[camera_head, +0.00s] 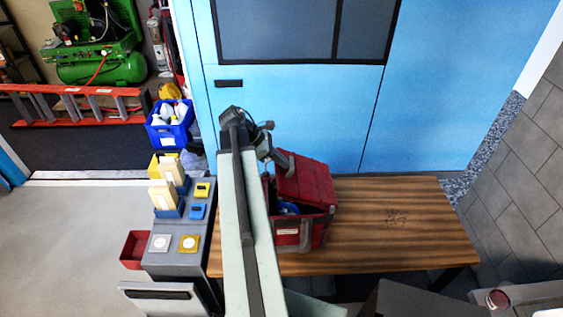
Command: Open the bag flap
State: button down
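The red bag (318,230) stands on the wooden bench (395,225), just right of my arm. Its red flap (307,183) is tilted up at the back, and the bag's mouth shows dark below it. Something blue (288,208) shows inside the mouth. My arm hides the bag's left side. My gripper (284,163) is at the flap's upper left edge, close to it or touching; I cannot tell which. The fingers are too small and partly hidden to show whether they are open or shut.
A grey stand (178,262) with yellow and blue items is left of the bench. A red bin (135,249) sits beside it. A blue crate (170,130) stands behind. The bench's right part is clear. A blue wall (300,115) is behind it, a tiled wall (520,180) at right.

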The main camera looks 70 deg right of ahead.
jog(key=shift+s+d+r+p, duration=0.15)
jog(key=shift+s+r+p, duration=0.15)
jog(key=shift+p, duration=0.15)
jog(key=shift+s+d+r+t+p, duration=0.1)
jog(key=shift+s+r+t+p, duration=0.3)
jog(key=shift+p, duration=0.3)
jog(key=s+d+r+t+y+p, duration=0.25)
jog(key=s+d+t+p, duration=0.2)
jog(key=s, duration=0.55)
jog(key=s+d+r+t+y+p, duration=0.1)
jog(key=s+d+r+t+p, duration=0.25)
jog(key=s+p, duration=0.4)
jog(key=s+d+f+b, duration=0.4)
jog(key=s+f+b, duration=0.6)
jog(key=b, duration=0.1)
jog(key=s+d+f+t+b, duration=0.1)
jog(key=s+d+f+b, duration=0.3)
jog(key=s+f+b, duration=0.6)
jog(key=shift+s+d+y+b, duration=0.15)
jog(key=shift+d+y+b, duration=0.3)
jog(key=shift+b, duration=0.25)
